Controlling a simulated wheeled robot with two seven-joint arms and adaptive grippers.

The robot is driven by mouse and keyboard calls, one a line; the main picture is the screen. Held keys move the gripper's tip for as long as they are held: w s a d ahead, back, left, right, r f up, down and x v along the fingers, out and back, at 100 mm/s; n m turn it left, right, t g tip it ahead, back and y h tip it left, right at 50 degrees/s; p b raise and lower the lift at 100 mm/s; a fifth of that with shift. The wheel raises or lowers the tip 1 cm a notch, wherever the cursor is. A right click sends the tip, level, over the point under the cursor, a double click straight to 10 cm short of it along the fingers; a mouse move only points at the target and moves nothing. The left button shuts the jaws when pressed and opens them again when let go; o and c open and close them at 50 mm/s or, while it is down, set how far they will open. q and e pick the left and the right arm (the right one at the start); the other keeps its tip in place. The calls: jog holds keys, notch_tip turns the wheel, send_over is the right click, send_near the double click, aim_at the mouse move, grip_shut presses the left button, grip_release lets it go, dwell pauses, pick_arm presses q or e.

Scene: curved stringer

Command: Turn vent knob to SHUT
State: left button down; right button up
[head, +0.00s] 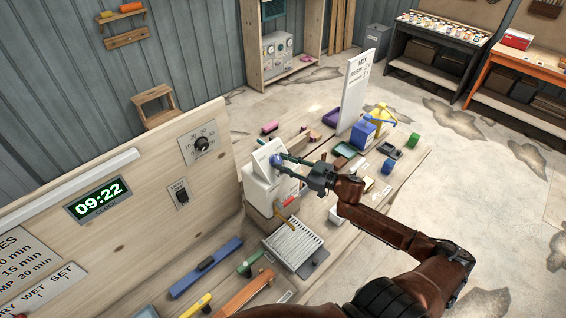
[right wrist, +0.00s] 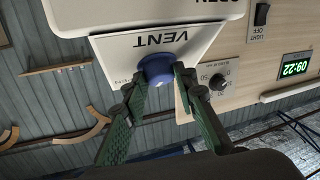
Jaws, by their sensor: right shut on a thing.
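The vent knob (right wrist: 157,69) is a round blue knob on a tilted white plate (right wrist: 130,50) marked VENT, which appears inverted in the right wrist view. In the head view the knob (head: 275,160) sits on the front of a white box-shaped unit (head: 260,190) on the bench. My right gripper (right wrist: 160,80) is shut on the knob, one green-padded finger at each side. In the head view my right gripper (head: 281,161) reaches it from the right. The knob's pointer is not visible, and I cannot tell its setting. My left gripper is not in view.
A wooden panel with a clock (head: 98,200) and dial (head: 203,144) stands left of the unit. A white MIX sign (head: 357,90) and blue container (head: 362,132) stand behind my right arm. A ribbed tray (head: 292,243) and several tools lie in front.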

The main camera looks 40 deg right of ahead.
jog(key=n+g+y, duration=0.1)
jog(key=n, duration=0.1)
jog(key=n+y, duration=0.1)
jog(key=shift+w+d+r+n+g, duration=0.15)
jog(key=shift+d+n+g, duration=0.15)
jog(key=shift+n+g, duration=0.1)
jog(key=shift+w+d+n+g+y+b, duration=0.15)
jog(key=shift+n+g+y+b, duration=0.4)
jog(key=shift+n, duration=0.55)
jog(key=n+g, duration=0.1)
jog(key=n+g+y+b, duration=0.1)
jog(key=n, duration=0.1)
jog(key=n+g+b, duration=0.1)
jog(key=n+g, duration=0.1)
jog(key=shift+w+d+r, duration=0.1)
jog(key=shift+w+r, duration=0.1)
jog(key=shift+r, duration=0.05)
jog(key=shift+w+r+n+g+b, duration=0.1)
jog(key=shift+r+n+g+b, duration=0.1)
jog(key=shift+n+g+b, duration=1.15)
jog(key=shift+n, duration=0.35)
jog(key=o, duration=1.2)
jog(key=shift+c, duration=0.2)
